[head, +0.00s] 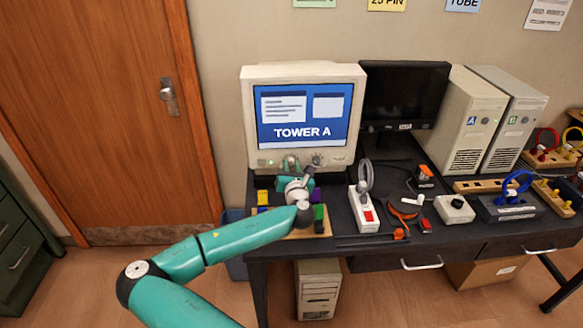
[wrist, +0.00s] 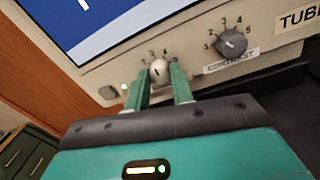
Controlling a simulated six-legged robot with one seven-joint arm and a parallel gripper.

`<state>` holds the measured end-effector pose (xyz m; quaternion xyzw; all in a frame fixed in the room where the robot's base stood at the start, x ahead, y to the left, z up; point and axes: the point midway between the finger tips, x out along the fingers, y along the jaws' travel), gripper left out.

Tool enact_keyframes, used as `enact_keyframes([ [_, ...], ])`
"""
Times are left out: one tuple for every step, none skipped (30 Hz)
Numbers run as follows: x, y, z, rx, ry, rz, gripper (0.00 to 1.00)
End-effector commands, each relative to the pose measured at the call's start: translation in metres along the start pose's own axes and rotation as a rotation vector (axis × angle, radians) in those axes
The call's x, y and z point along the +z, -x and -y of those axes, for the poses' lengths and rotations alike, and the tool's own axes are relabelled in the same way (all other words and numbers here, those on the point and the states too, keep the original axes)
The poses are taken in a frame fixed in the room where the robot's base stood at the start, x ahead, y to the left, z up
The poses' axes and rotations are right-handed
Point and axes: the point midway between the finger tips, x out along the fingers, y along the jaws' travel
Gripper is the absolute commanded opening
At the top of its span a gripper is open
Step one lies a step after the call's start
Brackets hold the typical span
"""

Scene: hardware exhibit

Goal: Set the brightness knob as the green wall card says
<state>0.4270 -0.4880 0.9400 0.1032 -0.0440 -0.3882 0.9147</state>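The green wall card (head: 314,2) is at the top of the head view, cut off by the edge, and its text cannot be read. The CRT monitor (head: 252,110) shows "TOWER A". In the wrist view a small pale knob (wrist: 159,70) with a numbered dial sits on its front panel, left of a dark knob (wrist: 231,43) labelled CONTRAST. The pale knob's own label is hidden, and its exact setting is unclear. My gripper (wrist: 160,76) has one green finger on each side of the pale knob, apart, with no clear grip. It also shows below the screen (head: 291,164).
A power strip (head: 363,213) and a joystick box (head: 454,209) are right of my arm on the dark desk (head: 343,250). A dark monitor (head: 402,92) and two beige towers (head: 466,120) stand behind. A small lit green light (wrist: 123,86) is left of my fingers.

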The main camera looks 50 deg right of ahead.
Motion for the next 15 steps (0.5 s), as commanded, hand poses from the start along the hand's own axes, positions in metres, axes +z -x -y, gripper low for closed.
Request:
enact_keyframes([
  [-0.0002, 0.0000, -0.0001, 0.000, 0.000, 0.000, 0.01],
  [-0.0002, 0.0000, 0.0000, 0.000, -0.001, 0.000, 0.01],
  [-0.0002, 0.0000, 0.0000, 0.000, -0.003, 0.000, 0.01],
  [-0.0002, 0.0000, -0.0001, 0.000, -0.005, 0.000, 0.01],
  [-0.0002, 0.0000, -0.0001, 0.000, -0.009, 0.000, 0.01],
  [-0.0002, 0.0000, 0.0000, 0.000, -0.015, 0.000, 0.01],
  [-0.0002, 0.0000, 0.0000, 0.001, -0.020, 0.001, 0.01],
  [-0.0002, 0.0000, -0.0001, 0.001, -0.027, 0.001, 0.01],
  [-0.0002, 0.0000, -0.0001, 0.001, -0.039, 0.002, 0.01],
  [-0.0002, -0.0001, -0.0001, 0.001, -0.049, 0.002, 0.01],
  [-0.0002, -0.0001, -0.0002, 0.001, -0.061, 0.003, 0.01],
  [-0.0003, -0.0001, -0.0002, 0.002, -0.080, 0.004, 0.01],
  [-0.0004, -0.0001, -0.0002, 0.002, -0.095, 0.004, 0.01],
  [-0.0004, -0.0001, -0.0002, 0.002, -0.111, 0.005, 0.01],
  [-0.0002, -0.0002, -0.0003, 0.003, -0.137, 0.006, 0.01],
])
